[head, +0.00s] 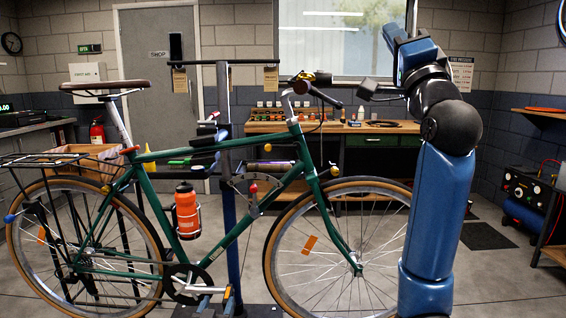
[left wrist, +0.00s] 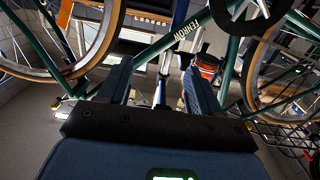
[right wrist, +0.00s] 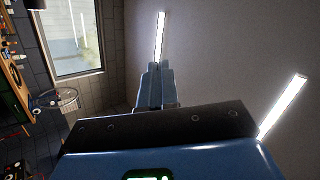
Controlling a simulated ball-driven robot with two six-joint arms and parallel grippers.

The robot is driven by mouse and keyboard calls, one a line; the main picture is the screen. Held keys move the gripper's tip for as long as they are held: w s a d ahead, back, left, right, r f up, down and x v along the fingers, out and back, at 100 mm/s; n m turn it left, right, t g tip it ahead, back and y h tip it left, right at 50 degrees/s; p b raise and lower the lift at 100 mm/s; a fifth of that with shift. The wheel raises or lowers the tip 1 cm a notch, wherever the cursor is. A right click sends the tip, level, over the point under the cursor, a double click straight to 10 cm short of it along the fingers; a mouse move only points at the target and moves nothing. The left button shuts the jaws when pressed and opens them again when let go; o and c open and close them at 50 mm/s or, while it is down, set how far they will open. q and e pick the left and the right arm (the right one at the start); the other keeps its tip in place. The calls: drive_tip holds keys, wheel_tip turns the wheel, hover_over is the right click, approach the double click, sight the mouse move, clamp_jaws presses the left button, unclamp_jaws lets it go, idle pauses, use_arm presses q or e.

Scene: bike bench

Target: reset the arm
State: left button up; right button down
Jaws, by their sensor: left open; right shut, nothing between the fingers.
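My right arm rises at the right of the head view, and its right gripper (head: 392,38) is high up in front of the window. In the right wrist view the right gripper (right wrist: 154,72) has its fingers together with nothing between them, pointing toward the ceiling and its lights. My left gripper (left wrist: 157,75) is open and empty in the left wrist view, its fingers spread below the bike frame (left wrist: 160,45) as pictured from a low, tilted angle. I cannot make out the left gripper in the head view.
A green bicycle (head: 215,148) is held on a repair stand (head: 230,215) in front of me, with an orange bottle (head: 187,212) on its frame. A workbench (head: 340,127) stands behind it. A shelf (head: 540,115) is at the far right. Floor (head: 500,285) is clear right of my right arm.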

wheel_tip(320, 180, down, 39)
drive_tip(key=s+d+n+h, duration=0.3)
drive_tip(key=n+h, duration=0.2)
drive_tip(key=n, duration=0.2)
use_arm(q)
drive_tip(key=s+a+f+y, duration=0.1)
drive_tip(key=s+a+f, duration=0.15)
drive_tip(key=s, duration=1.95)
drive_tip(key=s+a+f, duration=0.1)
drive_tip(key=s+f, duration=0.2)
drive_tip(key=s, duration=1.8)
use_arm(e)
drive_tip(key=s+f+n+g, duration=0.4)
drive_tip(key=s+f+g, duration=0.4)
drive_tip(key=s+f, duration=2.4)
use_arm(q)
wheel_tip(320, 180, up, 29)
drive_tip(key=p, duration=2.9)
drive_tip(key=shift+s, duration=0.3)
use_arm(e)
wheel_tip(320, 180, up, 28)
drive_tip(key=shift+w+a+f, duration=0.15)
drive_tip(key=shift+w+a, duration=0.1)
drive_tip(key=shift+w, duration=0.2)
